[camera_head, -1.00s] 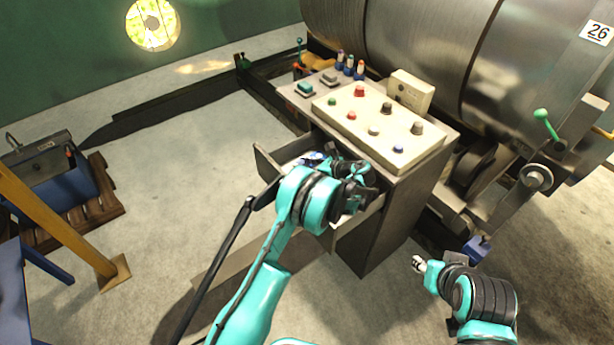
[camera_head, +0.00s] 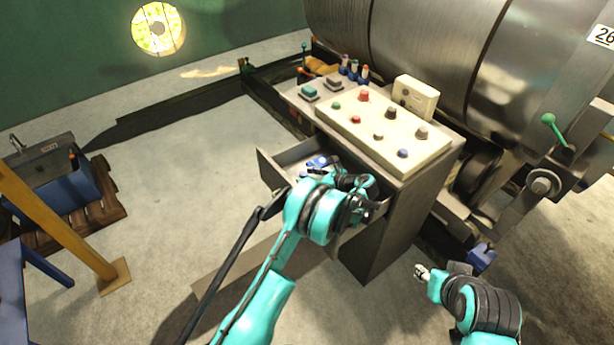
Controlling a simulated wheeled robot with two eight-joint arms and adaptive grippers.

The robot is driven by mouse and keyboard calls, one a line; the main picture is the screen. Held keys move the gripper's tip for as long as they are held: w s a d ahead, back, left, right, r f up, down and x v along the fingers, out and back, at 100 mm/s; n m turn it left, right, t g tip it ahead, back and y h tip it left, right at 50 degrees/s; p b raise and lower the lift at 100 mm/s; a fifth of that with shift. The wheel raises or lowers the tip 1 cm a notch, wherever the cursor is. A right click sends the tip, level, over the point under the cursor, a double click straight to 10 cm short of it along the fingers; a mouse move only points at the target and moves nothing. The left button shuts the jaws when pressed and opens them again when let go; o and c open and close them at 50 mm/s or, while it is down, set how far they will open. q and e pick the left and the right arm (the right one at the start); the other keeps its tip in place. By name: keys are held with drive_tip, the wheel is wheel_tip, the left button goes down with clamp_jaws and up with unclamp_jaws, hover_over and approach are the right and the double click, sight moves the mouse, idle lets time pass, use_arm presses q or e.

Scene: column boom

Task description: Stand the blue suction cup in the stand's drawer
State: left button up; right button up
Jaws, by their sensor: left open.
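The stand's drawer (camera_head: 279,175) is pulled out below the control panel. A small blue and white thing (camera_head: 319,162), which looks like the blue suction cup, shows inside the drawer beside my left gripper. Its lower part is hidden, so I cannot tell whether it stands upright. My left gripper (camera_head: 352,187) is open over the right part of the drawer, and its wrist hides much of the drawer's inside. My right gripper (camera_head: 423,272) is low at the right, apart from the stand; its jaws are too small to read.
The stand (camera_head: 380,235) carries a cream control panel (camera_head: 385,135) with buttons. Several small bottle-like things (camera_head: 354,69) stand at its back edge. A big metal drum (camera_head: 430,50) lies behind. A blue block (camera_head: 481,257) sits near my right gripper.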

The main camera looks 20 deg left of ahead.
use_arm(q)
drive_tip(key=p+v, duration=0.3)
drive_tip(key=v, duration=0.8)
drive_tip(key=shift+a+r, duration=0.1)
drive_tip(key=shift+s+d+r, duration=0.1)
drive_tip(key=shift+d+r, duration=0.05)
drive_tip(key=shift+d, duration=0.05)
drive_tip(key=shift+r, duration=0.3)
drive_tip(key=s+a+r+n+h, duration=0.3)
drive_tip(key=s+a+r+n, duration=0.15)
drive_tip(key=r, duration=0.35)
drive_tip(key=s+a+r+n+h, duration=0.3)
drive_tip(key=s+r+n, duration=0.25)
drive_tip(key=r, duration=0.25)
drive_tip(key=s+r+n+t+h, duration=0.1)
drive_tip(key=s+n+h, duration=0.5)
drive_tip(key=s+n, duration=0.6)
drive_tip(key=s+t, duration=0.1)
drive_tip(key=s, duration=1)
drive_tip(key=shift+r+n, duration=0.2)
drive_tip(key=shift+n, duration=0.1)
